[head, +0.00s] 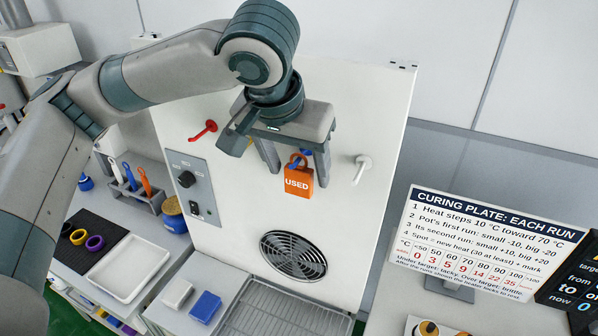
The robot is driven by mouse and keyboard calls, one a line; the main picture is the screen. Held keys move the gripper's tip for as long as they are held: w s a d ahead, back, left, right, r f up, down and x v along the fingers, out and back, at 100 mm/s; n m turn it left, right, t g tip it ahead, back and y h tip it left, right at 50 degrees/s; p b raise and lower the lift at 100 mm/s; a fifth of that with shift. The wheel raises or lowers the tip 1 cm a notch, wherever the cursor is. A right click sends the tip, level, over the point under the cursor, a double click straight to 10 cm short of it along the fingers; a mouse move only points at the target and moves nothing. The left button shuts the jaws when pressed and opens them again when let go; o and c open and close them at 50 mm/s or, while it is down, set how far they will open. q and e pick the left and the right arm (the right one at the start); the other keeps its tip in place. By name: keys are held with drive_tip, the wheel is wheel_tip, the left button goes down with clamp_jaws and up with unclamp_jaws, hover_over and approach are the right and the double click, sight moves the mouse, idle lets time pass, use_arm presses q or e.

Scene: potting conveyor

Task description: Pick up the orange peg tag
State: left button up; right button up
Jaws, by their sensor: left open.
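The orange peg tag (299,181), marked "USED", hangs by its loop on a blue peg (305,154) on the upright white panel. My left gripper (296,164) is in front of the panel, pointing down, with its fingers apart. In the picture its fingers are either side of the tag's loop and the peg. I cannot tell whether they are level with the tag in depth or touching it. My right gripper is not in view.
A red peg (204,131) and a white peg (361,169) stick out of the panel on either side. A round vent (293,256) and a wire rack (270,312) are below. A control plate (191,191) is at left, a curing sign (486,243) at right.

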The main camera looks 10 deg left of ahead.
use_arm(q)
drive_tip(key=shift+p+x, duration=0.35)
drive_tip(key=shift+x, duration=0.55)
drive_tip(key=shift+w+f, duration=0.1)
drive_tip(key=shift+f, duration=0.25)
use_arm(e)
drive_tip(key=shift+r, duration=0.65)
use_arm(q)
drive_tip(key=shift+c, duration=0.2)
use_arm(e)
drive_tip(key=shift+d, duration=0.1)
use_arm(q)
drive_tip(key=c, duration=1.4)
drive_tip(key=shift+o, duration=0.2)
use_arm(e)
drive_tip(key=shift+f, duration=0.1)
